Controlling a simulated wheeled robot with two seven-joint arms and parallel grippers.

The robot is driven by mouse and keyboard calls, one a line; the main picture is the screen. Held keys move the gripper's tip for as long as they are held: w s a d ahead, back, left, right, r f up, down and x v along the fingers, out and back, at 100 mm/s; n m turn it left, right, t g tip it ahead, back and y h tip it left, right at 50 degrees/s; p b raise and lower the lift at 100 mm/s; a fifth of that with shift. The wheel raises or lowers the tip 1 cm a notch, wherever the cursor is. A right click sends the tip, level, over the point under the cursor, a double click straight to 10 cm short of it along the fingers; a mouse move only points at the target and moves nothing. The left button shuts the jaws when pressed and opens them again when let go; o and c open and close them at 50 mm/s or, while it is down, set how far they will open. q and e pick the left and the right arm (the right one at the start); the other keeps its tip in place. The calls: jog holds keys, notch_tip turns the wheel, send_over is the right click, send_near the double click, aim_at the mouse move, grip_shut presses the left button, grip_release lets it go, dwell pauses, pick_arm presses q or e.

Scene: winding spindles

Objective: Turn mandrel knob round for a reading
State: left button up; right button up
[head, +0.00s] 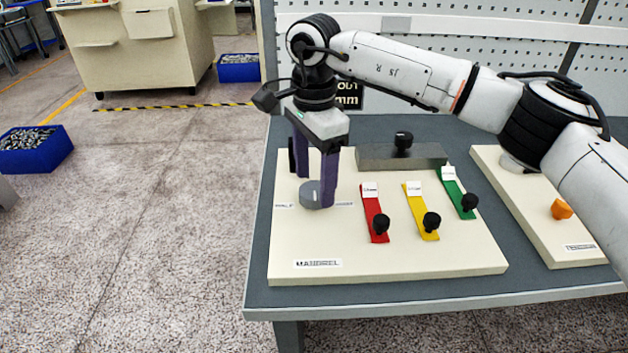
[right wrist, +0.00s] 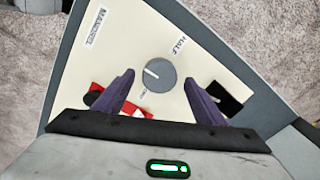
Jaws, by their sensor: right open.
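The mandrel knob (head: 309,196) is a round grey dial on the cream board (head: 420,262) labelled MANDREL. In the right wrist view the knob (right wrist: 160,75) has a short white line on its left side, pointing away from its middle. A HALF label (right wrist: 178,45) lies above it, and another small label, too small to read, lies below. My right gripper (head: 313,190) points down over the knob, its purple fingers open on either side. In the right wrist view gaps show between fingertips and knob. My left gripper is not in view.
Red (head: 373,212), yellow (head: 420,208) and green (head: 456,188) strips with black knobs lie right of the dial. A dark grey block (head: 401,157) with a black knob stands behind. A second cream board (head: 540,215) with an orange knob is at right.

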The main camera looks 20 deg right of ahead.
aim_at(314, 190)
notch_tip(314, 190, up, 9)
dwell(0.3)
dwell(0.4)
